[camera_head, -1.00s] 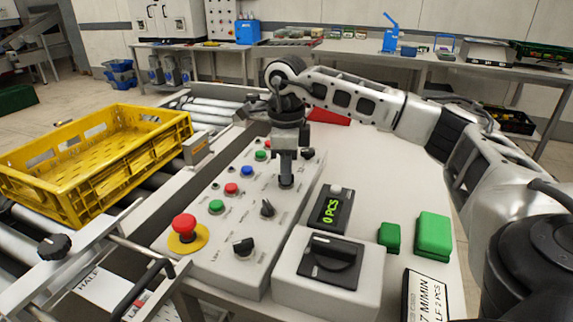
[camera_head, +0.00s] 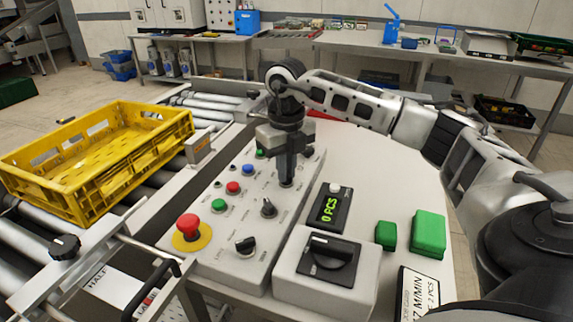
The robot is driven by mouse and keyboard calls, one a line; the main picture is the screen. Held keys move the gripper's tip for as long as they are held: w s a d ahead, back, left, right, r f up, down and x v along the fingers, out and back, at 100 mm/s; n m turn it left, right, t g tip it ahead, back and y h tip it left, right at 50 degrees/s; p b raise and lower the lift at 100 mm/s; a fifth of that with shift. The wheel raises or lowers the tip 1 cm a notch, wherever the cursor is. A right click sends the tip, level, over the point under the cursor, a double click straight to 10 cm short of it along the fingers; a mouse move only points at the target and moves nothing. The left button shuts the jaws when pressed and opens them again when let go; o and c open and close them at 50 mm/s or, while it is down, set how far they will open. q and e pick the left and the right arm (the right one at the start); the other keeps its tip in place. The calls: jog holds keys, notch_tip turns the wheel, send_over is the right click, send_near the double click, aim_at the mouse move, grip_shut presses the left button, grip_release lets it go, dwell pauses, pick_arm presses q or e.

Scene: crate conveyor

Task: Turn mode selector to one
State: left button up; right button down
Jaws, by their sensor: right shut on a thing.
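My right gripper (camera_head: 286,178) points straight down at the sloped grey control panel (camera_head: 225,265), in its right column of knobs. Its fingers are shut on a small selector knob there, which they mostly hide. The label by that knob is too small to read, so I cannot tell its name or its pointer setting. Two other black selector knobs, one in the middle (camera_head: 268,208) and one nearer (camera_head: 246,245), stand free on the panel. My left gripper is not in view.
A red emergency button (camera_head: 188,226) and several coloured push buttons sit left of the knobs. A counter display (camera_head: 330,208) and a box with a large rotary switch (camera_head: 331,254) stand to the right. A yellow crate (camera_head: 95,195) rests on the conveyor at left.

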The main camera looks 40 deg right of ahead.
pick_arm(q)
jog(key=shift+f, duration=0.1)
pick_arm(e)
jog(key=shift+r+m, duration=0.1)
jog(key=shift+m, duration=0.7)
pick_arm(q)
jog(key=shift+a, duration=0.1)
pick_arm(e)
jog(key=c, duration=1.5)
grip_release()
pick_arm(q)
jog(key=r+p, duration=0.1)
jog(key=p, duration=0.1)
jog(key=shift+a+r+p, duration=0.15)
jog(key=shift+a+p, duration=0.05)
jog(key=shift+p, duration=0.15)
pick_arm(e)
notch_tip(320, 180, up, 16)
